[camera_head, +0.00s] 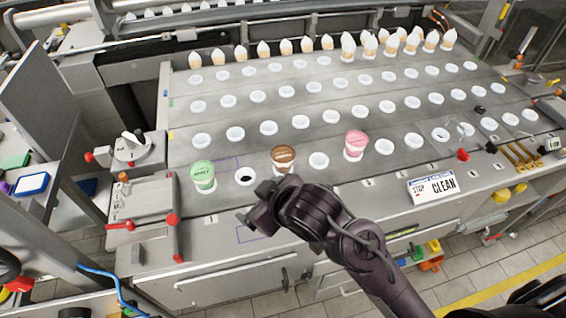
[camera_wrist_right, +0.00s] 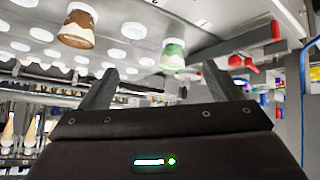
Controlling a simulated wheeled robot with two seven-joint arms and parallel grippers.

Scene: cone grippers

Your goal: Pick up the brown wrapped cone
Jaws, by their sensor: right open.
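The brown wrapped cone (camera_head: 284,158) stands in the front row of white holders, between the green and the pink cones. My right gripper (camera_head: 252,206) is just in front of the panel's front row, below and left of the brown cone, apart from it. Its jaws are open and empty. In the right wrist view the brown cone (camera_wrist_right: 77,27) is at the upper left, outside the two spread fingers (camera_wrist_right: 165,85). The green cone (camera_wrist_right: 173,55) shows beyond the gap between them. My left gripper is not in view.
The green cone (camera_head: 203,175) stands left of the gripper and the pink cone (camera_head: 355,145) right of it. An empty holder (camera_head: 246,176) lies behind the gripper.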

